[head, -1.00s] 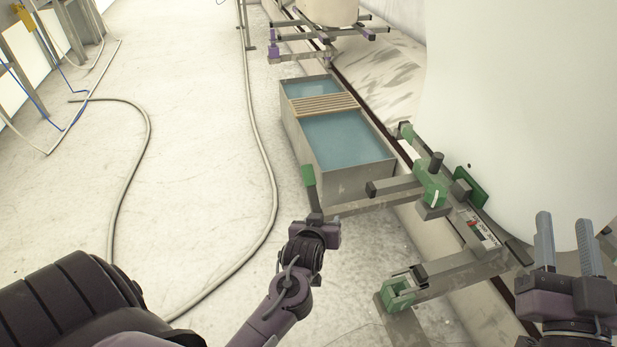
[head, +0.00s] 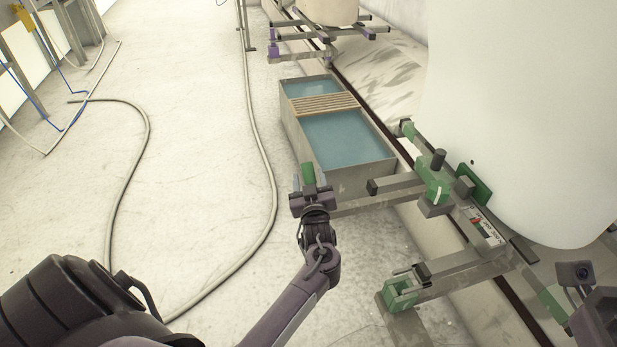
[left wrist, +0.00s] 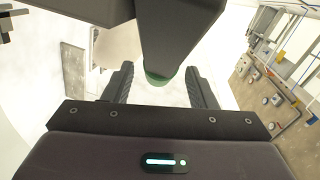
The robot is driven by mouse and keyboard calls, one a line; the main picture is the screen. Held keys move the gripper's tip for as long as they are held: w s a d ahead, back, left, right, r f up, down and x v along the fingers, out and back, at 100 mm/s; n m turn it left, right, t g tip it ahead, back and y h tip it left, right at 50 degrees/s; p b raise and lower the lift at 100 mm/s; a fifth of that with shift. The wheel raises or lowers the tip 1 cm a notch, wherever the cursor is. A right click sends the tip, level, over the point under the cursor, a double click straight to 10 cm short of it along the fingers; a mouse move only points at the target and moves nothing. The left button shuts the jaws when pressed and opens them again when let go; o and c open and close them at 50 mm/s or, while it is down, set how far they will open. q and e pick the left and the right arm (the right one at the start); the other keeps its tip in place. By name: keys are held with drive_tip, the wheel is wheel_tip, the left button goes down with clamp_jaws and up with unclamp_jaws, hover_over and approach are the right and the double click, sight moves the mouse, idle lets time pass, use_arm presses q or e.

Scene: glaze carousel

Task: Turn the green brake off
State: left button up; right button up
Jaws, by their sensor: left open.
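A green upright grip (head: 308,172) stands at the left end of a grey metal bar (head: 350,204) on the carousel frame. My left gripper (head: 309,184) is open at this grip, its fingers to either side. In the left wrist view, the green end (left wrist: 160,78) shows between the open fingers (left wrist: 158,88), partly behind a large grey part; contact cannot be told. A green block (head: 434,188) with a black knob and a pale lever sits farther right on the frame. My right gripper (head: 600,318) is cut off at the right edge, its fingers not visible.
A trough of blue water (head: 345,140) with a slatted board stands behind the grip. A large white cylinder (head: 520,120) stands above the frame at right. A green-ended frame foot (head: 400,291) juts out in front. Hoses (head: 262,160) cross the open floor at left.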

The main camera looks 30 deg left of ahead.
use_arm(q)
drive_tip(key=shift+x, duration=1.25)
clamp_jaws()
